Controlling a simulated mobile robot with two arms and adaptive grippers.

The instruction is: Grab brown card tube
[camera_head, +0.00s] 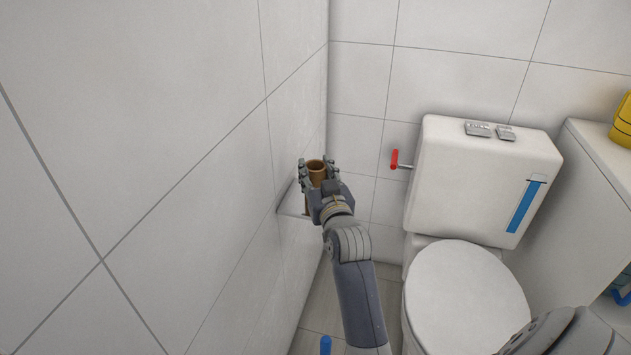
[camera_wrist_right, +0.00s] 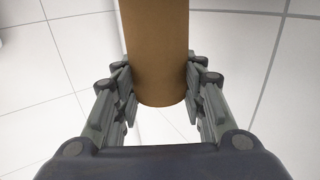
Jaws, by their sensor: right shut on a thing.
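The brown card tube (camera_head: 316,166) stands upright at the left wall, by a small white ledge or holder (camera_head: 293,203). My right gripper (camera_head: 317,172) is around it, with one finger on each side. In the right wrist view the tube (camera_wrist_right: 157,50) runs down from the top edge between the two fingers of the gripper (camera_wrist_right: 160,88), which are closed on its sides. Part of the tube is hidden by the gripper in the head view. I cannot tell whether the tube still touches the ledge. My left gripper does not show.
A white toilet (camera_head: 465,300) with its lid down stands to the right, its cistern (camera_head: 480,180) against the back wall. A red-handled valve (camera_head: 396,160) sticks out beside the cistern. A white cabinet (camera_head: 590,190) stands at the far right, with a yellow object (camera_head: 622,122) on top.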

